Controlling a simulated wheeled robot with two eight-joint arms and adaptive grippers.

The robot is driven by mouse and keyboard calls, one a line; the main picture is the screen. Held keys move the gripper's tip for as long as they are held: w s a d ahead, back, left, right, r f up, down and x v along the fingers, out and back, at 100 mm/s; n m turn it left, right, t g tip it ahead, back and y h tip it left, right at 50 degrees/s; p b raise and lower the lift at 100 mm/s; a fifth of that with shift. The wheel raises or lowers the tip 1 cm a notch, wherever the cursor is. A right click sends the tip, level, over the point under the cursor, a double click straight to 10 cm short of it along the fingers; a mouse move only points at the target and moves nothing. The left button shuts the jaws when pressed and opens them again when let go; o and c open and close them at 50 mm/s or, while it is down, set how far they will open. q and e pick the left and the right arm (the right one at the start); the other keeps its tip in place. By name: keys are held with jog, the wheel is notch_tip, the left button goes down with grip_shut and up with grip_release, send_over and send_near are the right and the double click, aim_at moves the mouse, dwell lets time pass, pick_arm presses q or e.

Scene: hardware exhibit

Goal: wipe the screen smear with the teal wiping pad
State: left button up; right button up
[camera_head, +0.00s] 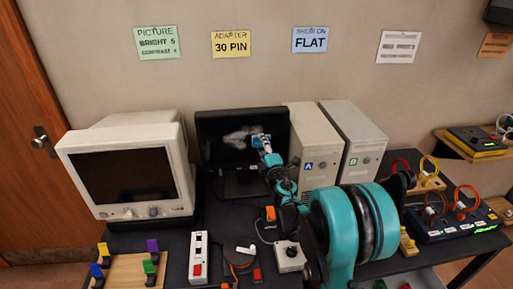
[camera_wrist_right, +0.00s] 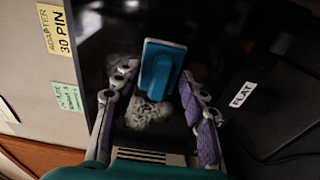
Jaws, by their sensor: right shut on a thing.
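The dark flat screen (camera_head: 215,125) stands against the wall between the beige CRT monitor and the towers. A pale grey smear (camera_head: 236,139) marks its middle; the smear also shows in the wrist view (camera_wrist_right: 148,114), just below the pad there. My right gripper (camera_head: 264,146) is in front of the screen, shut on the teal wiping pad (camera_head: 257,137). In the wrist view the pad (camera_wrist_right: 162,65) sits between the fingers of the gripper (camera_wrist_right: 158,77), beside or over part of the smear. I cannot tell whether the pad touches the glass. My left gripper is out of view.
The CRT monitor (camera_head: 125,176) stands left of the screen. Beige towers A (camera_head: 312,140) and B (camera_head: 355,140) stand close on its right. A white power strip (camera_head: 198,258), a small switch box (camera_head: 290,257) and cables lie on the black table in front.

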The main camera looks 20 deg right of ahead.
aim_at(232, 138)
jog(key=shift+s+d, duration=0.15)
jog(key=shift+d, duration=0.5)
jog(key=shift+r+p, duration=0.7)
jog(key=shift+r, duration=0.25)
jog(key=shift+w+a+f, duration=0.1)
jog(key=shift+w+a, duration=0.15)
jog(key=shift+a, duration=0.6)
jog(key=shift+w+a+b, duration=0.2)
jog(key=shift+w+a, duration=0.25)
jog(key=shift+a, duration=1.15)
jog(key=shift+w+a+b, duration=0.15)
jog(key=shift+w+a, duration=0.35)
jog(key=shift+a, duration=1.05)
jog(key=shift+w+a+b, duration=0.2)
jog(key=shift+w+a, duration=0.25)
jog(key=shift+a, duration=1.15)
